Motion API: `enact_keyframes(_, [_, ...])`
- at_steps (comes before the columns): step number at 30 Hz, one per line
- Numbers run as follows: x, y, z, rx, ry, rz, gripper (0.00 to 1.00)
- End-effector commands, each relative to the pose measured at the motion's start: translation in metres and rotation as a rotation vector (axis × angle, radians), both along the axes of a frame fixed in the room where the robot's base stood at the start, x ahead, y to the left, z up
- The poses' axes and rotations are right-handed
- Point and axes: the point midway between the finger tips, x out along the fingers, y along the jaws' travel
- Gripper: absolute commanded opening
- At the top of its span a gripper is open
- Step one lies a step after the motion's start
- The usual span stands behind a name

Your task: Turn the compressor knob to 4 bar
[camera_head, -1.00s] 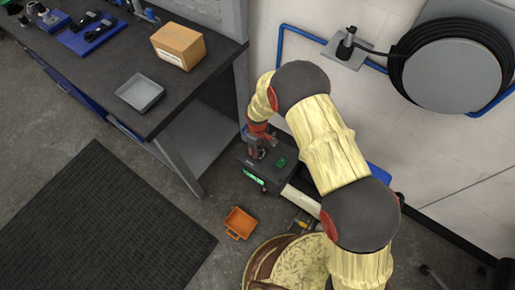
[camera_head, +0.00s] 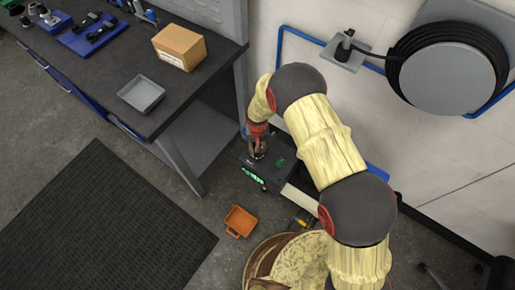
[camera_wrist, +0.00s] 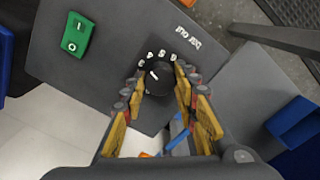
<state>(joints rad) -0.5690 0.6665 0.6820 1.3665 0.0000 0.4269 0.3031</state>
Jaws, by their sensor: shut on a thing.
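A green I/O switch (camera_wrist: 76,35) sits beside the knob.
The workbench (camera_head: 100,85) stands at the left with a cardboard box (camera_head: 180,46) and a grey tray (camera_head: 141,94). An orange bin (camera_head: 239,221) lies on the floor in front of the compressor. A hose reel (camera_head: 450,75) hangs on the wall at the right.

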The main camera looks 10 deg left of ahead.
Motion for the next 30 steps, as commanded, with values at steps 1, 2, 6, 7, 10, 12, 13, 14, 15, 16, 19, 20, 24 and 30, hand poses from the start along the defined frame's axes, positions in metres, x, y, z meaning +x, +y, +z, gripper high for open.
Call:
enact_keyframes(1, [0.0006,0.0003,0.0006,0.0,-0.001,-0.03,0.04])
enact_keyframes(2, [0.0006,0.0003,0.0006,0.0,-0.001,-0.048,0.04])
enact_keyframes(6, [0.0006,0.0003,0.0005,0.001,-0.001,-0.119,0.04])
enact_keyframes(7, [0.0006,0.0003,0.0005,0.001,-0.001,-0.131,0.04])
enact_keyframes(10, [0.0007,0.0003,0.0005,0.001,-0.002,-0.163,0.04])
enact_keyframes(12, [0.0008,0.0004,0.0005,0.001,-0.002,-0.18,0.04])
enact_keyframes(13, [0.0008,0.0004,0.0004,0.001,-0.002,-0.185,0.04])
enact_keyframes(14, [0.0008,0.0004,0.0004,0.001,-0.002,-0.189,0.04])
enact_keyframes(15, [0.0008,0.0004,0.0004,0.001,-0.002,-0.193,0.04])
enact_keyframes(16, [0.0008,0.0004,0.0004,0.001,-0.002,-0.196,0.04])
enact_keyframes(19, [0.0008,0.0004,0.0004,0.001,-0.002,-0.202,0.04])
enact_keyframes(20, [0.0008,0.0004,0.0004,0.001,-0.002,-0.202,0.04])
enact_keyframes(24, [0.0009,0.0005,0.0004,0.001,-0.002,-0.202,0.04])
enact_keyframes(30, [0.0009,0.0005,0.0004,0.001,-0.002,-0.201,0.33])
